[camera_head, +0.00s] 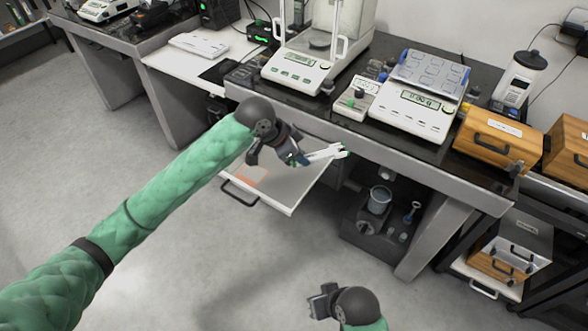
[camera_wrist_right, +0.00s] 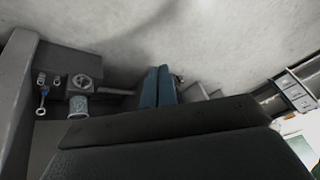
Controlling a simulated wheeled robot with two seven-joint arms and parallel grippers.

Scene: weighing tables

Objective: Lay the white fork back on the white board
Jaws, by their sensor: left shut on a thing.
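My left gripper (camera_head: 297,159) is shut on a slim white thing (camera_head: 325,153) with green at its far end, which looks like the white fork. It holds it above an open drawer, in front of the dark bench's edge; its shape is too small to make out fully. A flat white board (camera_head: 199,44) lies on the white side table at the upper left, well away from the gripper. My right gripper (camera_head: 320,301) is low at the bottom of the head view, over the floor. In the right wrist view its two blue-grey fingers (camera_wrist_right: 158,86) are together, with nothing visible between them.
The open white drawer (camera_head: 291,209) holds an orange patch. Balances (camera_head: 412,113) and wooden boxes (camera_head: 497,141) crowd the bench top (camera_head: 330,108). The floor in front is clear.

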